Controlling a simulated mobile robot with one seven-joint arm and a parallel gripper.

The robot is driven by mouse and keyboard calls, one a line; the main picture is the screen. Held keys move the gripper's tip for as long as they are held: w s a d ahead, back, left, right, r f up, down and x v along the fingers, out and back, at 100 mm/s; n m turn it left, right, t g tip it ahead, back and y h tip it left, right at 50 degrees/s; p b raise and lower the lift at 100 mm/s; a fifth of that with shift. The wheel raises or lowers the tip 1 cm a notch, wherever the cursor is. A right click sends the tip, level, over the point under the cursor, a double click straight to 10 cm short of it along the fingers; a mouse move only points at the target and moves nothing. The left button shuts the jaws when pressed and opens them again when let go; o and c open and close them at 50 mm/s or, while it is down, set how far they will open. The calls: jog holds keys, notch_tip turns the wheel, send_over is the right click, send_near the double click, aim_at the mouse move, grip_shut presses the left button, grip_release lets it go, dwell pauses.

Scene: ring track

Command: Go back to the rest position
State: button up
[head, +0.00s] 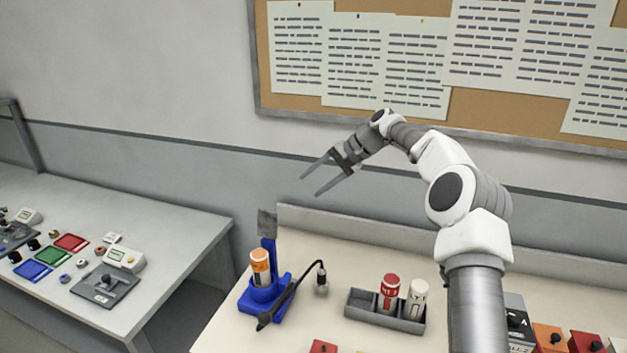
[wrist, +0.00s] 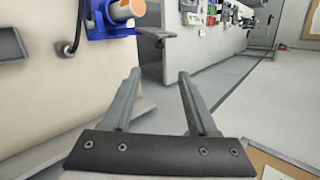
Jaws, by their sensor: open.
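My gripper (head: 319,180) is open and empty. In the head view it is raised in the air above the back of the bench, in front of the wall, with its fingers pointing left and down. In the wrist view my gripper (wrist: 158,88) shows two parted fingers with nothing between them, and the floor lies behind them. My arm reaches up from the lower right and bends left. It hides part of the bench behind it.
A left table (head: 180,235) carries devices. A pinboard (head: 275,102) hangs behind. Air around my gripper is clear.

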jog(key=s+r+n+h, duration=0.1)
jog(key=s+r+h, duration=0.1)
jog(key=s+r, duration=0.35)
jog(key=s+a+r+n+t+h, duration=0.1)
jog(key=s+r+n+h, duration=0.1)
jog(key=s, duration=0.6)
jog(key=s+r+n+h, duration=0.1)
jog(key=s+r+h, duration=0.2)
jog(key=s, duration=0.4)
jog(key=s+d+f+t, duration=0.1)
jog(key=s+d, duration=0.2)
jog(key=s, duration=0.5)
jog(key=s+d+f+n+h, duration=0.1)
jog(key=s+d, duration=0.2)
jog(key=s, duration=0.5)
jog(key=s+d+f+t+h, duration=0.1)
jog(key=s+d+f, duration=0.1)
jog(key=s, duration=0.7)
jog(key=shift+d+t, duration=0.3)
jog(key=shift+d, duration=0.2)
